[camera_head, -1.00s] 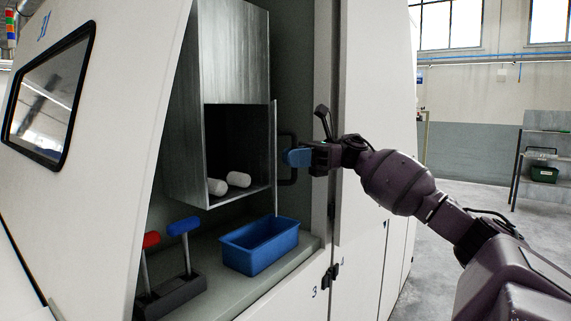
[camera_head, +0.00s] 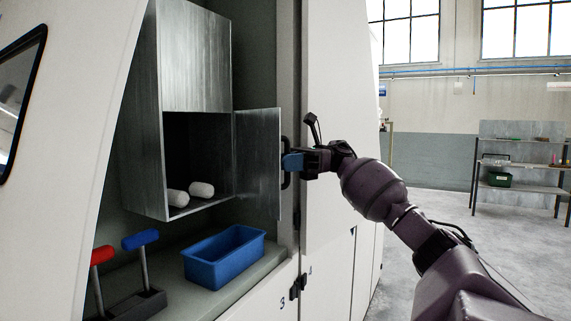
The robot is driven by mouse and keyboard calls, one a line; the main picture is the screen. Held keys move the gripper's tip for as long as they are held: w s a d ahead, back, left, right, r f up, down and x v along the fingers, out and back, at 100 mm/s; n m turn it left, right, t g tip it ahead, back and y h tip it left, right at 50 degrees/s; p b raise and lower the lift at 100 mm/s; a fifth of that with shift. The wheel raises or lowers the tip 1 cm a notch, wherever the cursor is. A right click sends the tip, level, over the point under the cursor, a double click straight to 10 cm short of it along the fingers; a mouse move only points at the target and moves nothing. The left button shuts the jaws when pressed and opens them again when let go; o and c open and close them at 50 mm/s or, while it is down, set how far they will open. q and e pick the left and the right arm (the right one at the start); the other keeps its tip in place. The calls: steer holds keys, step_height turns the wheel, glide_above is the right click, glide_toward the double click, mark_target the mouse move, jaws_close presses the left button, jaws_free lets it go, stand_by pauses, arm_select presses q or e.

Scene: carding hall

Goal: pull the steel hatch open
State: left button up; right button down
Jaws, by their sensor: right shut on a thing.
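The steel hatch (camera_head: 258,165) is a grey metal door hinged on the right side of the opening of a steel box (camera_head: 195,60). It stands open, swung out to the right. Its dark bar handle (camera_head: 286,178) is on its outer right edge. Inside the box, two white rolls (camera_head: 201,189) lie on the floor of the opening. My left gripper is not in view.
A blue bin (camera_head: 225,262) stands on the ledge below the box. Red and blue levers (camera_head: 141,240) rise at its left. A white machine panel (camera_head: 335,130) is close to my right arm. Shelves (camera_head: 520,175) stand far right beyond open floor.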

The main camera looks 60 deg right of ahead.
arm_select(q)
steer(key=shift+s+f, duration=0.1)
arm_select(e)
steer(key=c, duration=1.1)
jaws_free()
steer(key=shift+c, duration=0.2)
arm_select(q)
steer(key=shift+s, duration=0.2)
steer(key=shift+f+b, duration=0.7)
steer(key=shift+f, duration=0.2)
arm_select(e)
steer(key=v, duration=1)
steer(key=shift+d, duration=0.4)
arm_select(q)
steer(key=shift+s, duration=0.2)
arm_select(e)
steer(key=shift+s+r, duration=0.1)
